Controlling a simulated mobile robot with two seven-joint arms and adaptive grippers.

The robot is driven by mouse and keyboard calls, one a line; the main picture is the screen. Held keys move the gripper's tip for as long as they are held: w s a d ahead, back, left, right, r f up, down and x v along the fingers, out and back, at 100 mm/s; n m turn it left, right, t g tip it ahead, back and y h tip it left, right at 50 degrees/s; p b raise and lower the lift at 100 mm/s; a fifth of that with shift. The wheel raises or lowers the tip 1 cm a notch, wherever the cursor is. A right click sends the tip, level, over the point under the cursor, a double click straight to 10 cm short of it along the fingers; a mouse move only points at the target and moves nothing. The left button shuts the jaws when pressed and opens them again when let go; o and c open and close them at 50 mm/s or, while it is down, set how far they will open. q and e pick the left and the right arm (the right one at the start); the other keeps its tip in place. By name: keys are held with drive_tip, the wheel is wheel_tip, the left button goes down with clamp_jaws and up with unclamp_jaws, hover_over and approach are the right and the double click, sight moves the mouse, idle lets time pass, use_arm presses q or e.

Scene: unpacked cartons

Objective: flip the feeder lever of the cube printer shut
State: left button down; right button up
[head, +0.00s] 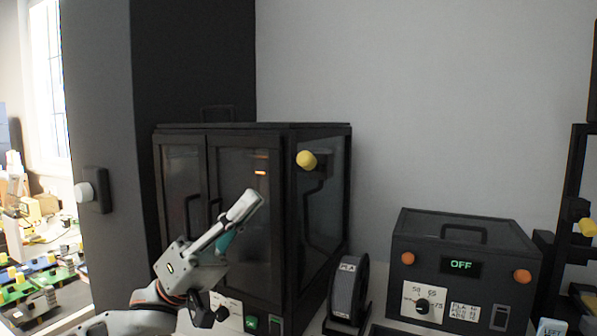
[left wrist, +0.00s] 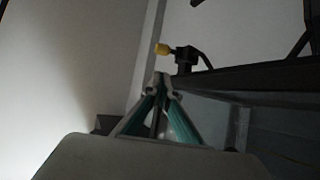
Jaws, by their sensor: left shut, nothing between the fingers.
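The cube printer (head: 278,190) is a black enclosure with glass panels, standing against the wall in the head view. The feeder lever (head: 307,159), with a yellow knob, sticks out near the top of its right front edge. The lever also shows in the left wrist view (left wrist: 162,49), ahead of the fingertips. My left gripper (head: 250,200) is shut and empty, in front of the printer's door. In the head view its fingertips are below and left of the yellow knob, apart from it. My right gripper is in no view.
A black dryer box (head: 461,225) with an "OFF" display and orange knobs stands to the right. A PLA spool (head: 347,290) stands between it and the printer. A dark cabinet (head: 105,140) stands at the left. The wall above the dryer box is clear.

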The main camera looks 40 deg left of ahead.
sight(279, 167)
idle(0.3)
use_arm(q)
drive_tip(key=x, duration=0.5)
drive_tip(key=shift+w+d+r, duration=0.1)
drive_tip(key=shift+d+r, duration=0.1)
drive_tip(key=shift+r, duration=0.1)
drive_tip(key=shift+p+x, duration=0.4)
drive_tip(key=shift+x, duration=1.6)
drive_tip(key=shift+w+d, duration=0.1)
drive_tip(key=shift+w, duration=0.05)
